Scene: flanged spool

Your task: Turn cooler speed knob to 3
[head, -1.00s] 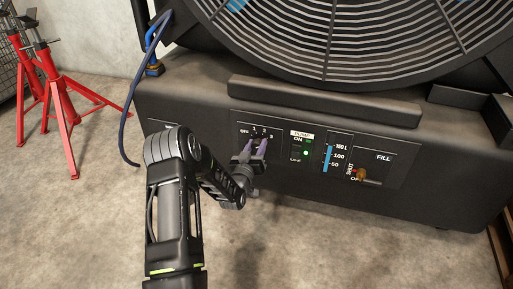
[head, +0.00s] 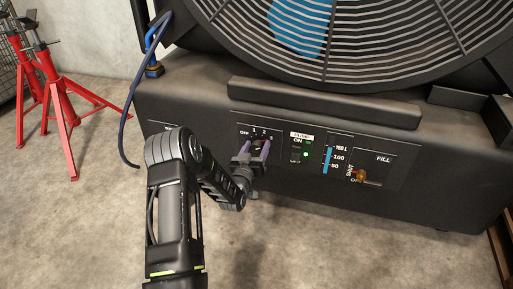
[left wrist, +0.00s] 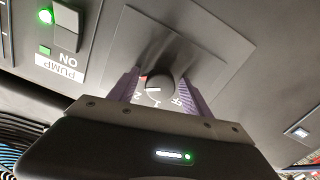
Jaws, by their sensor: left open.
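The cooler speed knob (left wrist: 158,83) is a dark round knob on the cooler's control panel, with marks OFF, 1, 2 and 3 around it in the head view. It has a small white line and a red mark beside it in the left wrist view; I cannot tell its exact setting. My left gripper (head: 257,148) is open, its two purple fingers standing on either side of the knob with gaps visible. The knob lies between the fingers in the left wrist view. My right gripper is not in view.
Right of the knob are a lit green pump switch (head: 302,147), a blue water level gauge (head: 327,159) and a fill valve (head: 360,175). The fan grille (head: 390,35) is above. Red stands (head: 62,110) are at the left. A blue cable (head: 127,125) hangs beside the cooler.

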